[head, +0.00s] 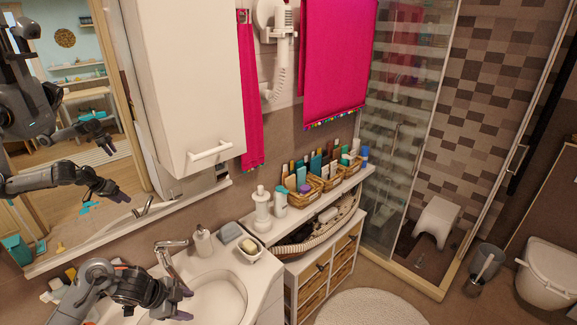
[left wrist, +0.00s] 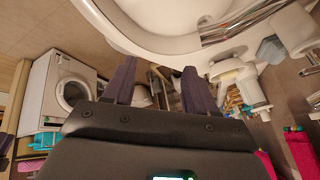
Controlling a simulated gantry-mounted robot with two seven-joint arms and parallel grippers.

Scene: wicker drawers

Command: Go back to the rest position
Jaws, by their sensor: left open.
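My left gripper (head: 183,301) is at the bottom left of the head view, over the white washbasin (head: 222,291) and close to the faucet (head: 170,258). In the left wrist view its two dark fingers (left wrist: 157,82) stand apart with nothing held between them. My right gripper does not show directly. Reflections of robot arms and grippers show in the mirror (head: 75,215) on the left, but I cannot tell which arm each one is.
A white wall cabinet (head: 190,75) hangs above the basin. A soap dispenser (head: 203,241) and a soap dish (head: 249,250) stand on the counter. To the right is a cabinet with wicker drawers (head: 312,283), bearing baskets (head: 308,193) and bottles.

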